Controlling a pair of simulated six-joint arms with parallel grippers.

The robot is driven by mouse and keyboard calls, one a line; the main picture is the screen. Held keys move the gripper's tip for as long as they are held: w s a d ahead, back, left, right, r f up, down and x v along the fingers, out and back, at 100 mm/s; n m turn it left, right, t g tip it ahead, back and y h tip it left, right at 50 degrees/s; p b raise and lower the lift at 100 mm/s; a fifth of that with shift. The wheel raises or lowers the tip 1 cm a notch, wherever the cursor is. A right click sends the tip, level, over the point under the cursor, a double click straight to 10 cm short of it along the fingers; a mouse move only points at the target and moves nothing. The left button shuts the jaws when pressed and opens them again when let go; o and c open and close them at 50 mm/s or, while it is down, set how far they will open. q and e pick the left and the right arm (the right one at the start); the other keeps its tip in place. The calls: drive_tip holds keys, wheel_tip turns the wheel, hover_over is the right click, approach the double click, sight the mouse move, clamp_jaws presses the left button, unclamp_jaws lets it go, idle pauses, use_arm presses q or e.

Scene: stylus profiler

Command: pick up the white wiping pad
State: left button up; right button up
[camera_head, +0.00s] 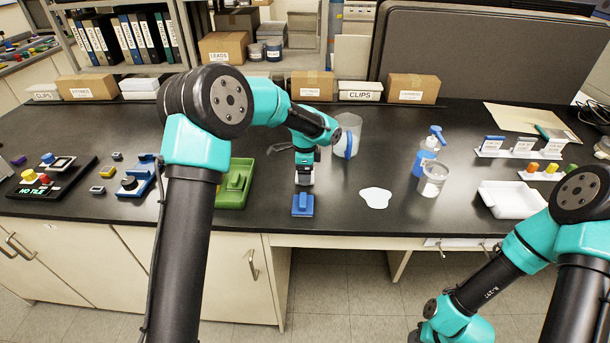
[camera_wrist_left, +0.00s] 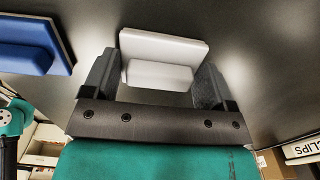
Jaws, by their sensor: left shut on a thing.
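The white wiping pad (camera_wrist_left: 165,47) has a raised grip and shows between the fingers of my left gripper (camera_wrist_left: 158,78) in the left wrist view. The fingers stand on both sides of the raised grip and are shut on it. In the head view my left gripper (camera_head: 304,172) points down at the middle of the bench, and the white pad (camera_head: 306,179) shows only in part beneath it. I cannot tell whether the pad touches the bench. My right arm is at the lower right, and its gripper is out of view.
A blue pad (camera_head: 302,206) lies just in front of the held pad, near the bench's front edge. A green tray (camera_head: 235,190) is to the left. A white spill (camera_head: 375,197), a blue spray bottle (camera_head: 424,155), a clear container (camera_head: 433,180) and a white tray (camera_head: 512,200) are to the right.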

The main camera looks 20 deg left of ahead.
use_arm(q)
drive_tip(key=shift+r, duration=0.15)
drive_tip(key=shift+c, duration=0.2)
wheel_tip(320, 180, up, 10)
drive_tip(key=shift+f, duration=0.1)
idle(0.3)
